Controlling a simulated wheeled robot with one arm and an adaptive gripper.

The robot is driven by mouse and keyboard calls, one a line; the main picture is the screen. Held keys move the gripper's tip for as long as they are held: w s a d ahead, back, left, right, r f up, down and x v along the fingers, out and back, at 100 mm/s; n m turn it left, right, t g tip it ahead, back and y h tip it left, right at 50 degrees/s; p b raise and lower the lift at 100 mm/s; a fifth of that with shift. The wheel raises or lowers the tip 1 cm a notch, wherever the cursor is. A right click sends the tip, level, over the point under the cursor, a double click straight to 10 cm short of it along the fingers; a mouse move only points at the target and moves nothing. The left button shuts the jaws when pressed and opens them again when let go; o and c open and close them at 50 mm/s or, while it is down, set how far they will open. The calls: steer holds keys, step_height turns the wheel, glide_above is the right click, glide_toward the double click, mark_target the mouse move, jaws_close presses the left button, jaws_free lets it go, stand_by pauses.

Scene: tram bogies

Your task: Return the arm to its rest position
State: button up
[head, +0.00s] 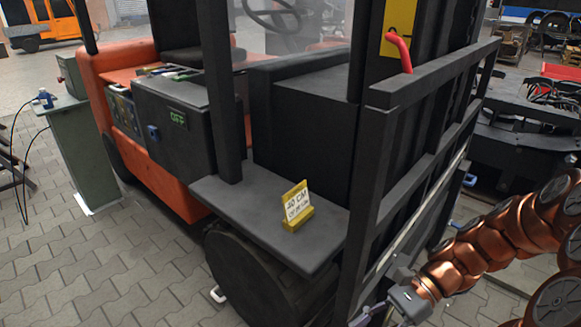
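My copper-coloured arm (480,245) reaches in from the right edge, at the lower right of the head view. My gripper (368,314) is at its left end, small and grey, close to the bottom edge. It appears in front of the lower part of the forklift's dark mast frame (425,150). The fingers are small and partly cut off, so I cannot tell whether they are open or shut. I see no object held in it.
An orange and black forklift (165,185) fills the middle. A yellow sign (297,205) stands on its dark front fender (265,225). A grey-green pedestal (88,150) with cables stands at left. Dark machinery (530,130) is at right. Paved floor (75,265) is clear at lower left.

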steer(key=s+d+r+n+t+h, duration=0.1)
steer(key=s+d+r+n+h, duration=0.1)
steer(key=s+n+h, duration=0.45)
steer(key=s+d+r+n+t+h, duration=0.1)
steer(key=s+r+n+h, duration=0.1)
steer(key=s+n+h, duration=0.4)
step_height(320, 180, up, 22)
steer(key=n+t+y+p, duration=0.1)
steer(key=p, duration=1.9)
steer(key=shift+d+r+p, duration=0.15)
steer(key=shift+p, duration=0.15)
steer(key=shift+n, duration=0.25)
steer(key=shift+c, duration=0.5)
steer(key=shift+d, duration=0.1)
